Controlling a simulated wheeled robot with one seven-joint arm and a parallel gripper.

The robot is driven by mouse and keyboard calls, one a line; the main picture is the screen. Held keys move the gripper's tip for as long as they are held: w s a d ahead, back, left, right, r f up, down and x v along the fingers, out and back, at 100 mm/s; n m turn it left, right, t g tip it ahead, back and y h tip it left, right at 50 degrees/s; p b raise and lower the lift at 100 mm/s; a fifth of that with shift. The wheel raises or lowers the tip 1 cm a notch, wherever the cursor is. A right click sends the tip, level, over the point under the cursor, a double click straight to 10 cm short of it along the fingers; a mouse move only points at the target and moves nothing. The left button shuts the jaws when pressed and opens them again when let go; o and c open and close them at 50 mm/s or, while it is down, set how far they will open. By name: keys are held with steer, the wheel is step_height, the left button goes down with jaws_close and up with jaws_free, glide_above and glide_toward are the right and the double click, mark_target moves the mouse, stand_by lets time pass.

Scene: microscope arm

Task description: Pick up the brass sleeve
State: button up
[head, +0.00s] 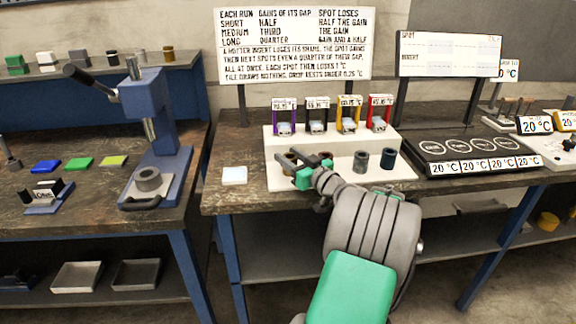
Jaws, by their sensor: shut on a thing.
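The brass sleeve (291,159) is a small brownish ring-shaped piece at the left end of a row of sleeves on the white stepped block (345,148).
Several coloured gauges (348,114) stand on the block's upper step behind the gripper. A white tile (233,175) lies left of the block. A dark plate with round spots (460,150) is at the right. A blue press (155,130) stands on the left bench.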

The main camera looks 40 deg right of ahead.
jaws_close()
stand_by(0.3)
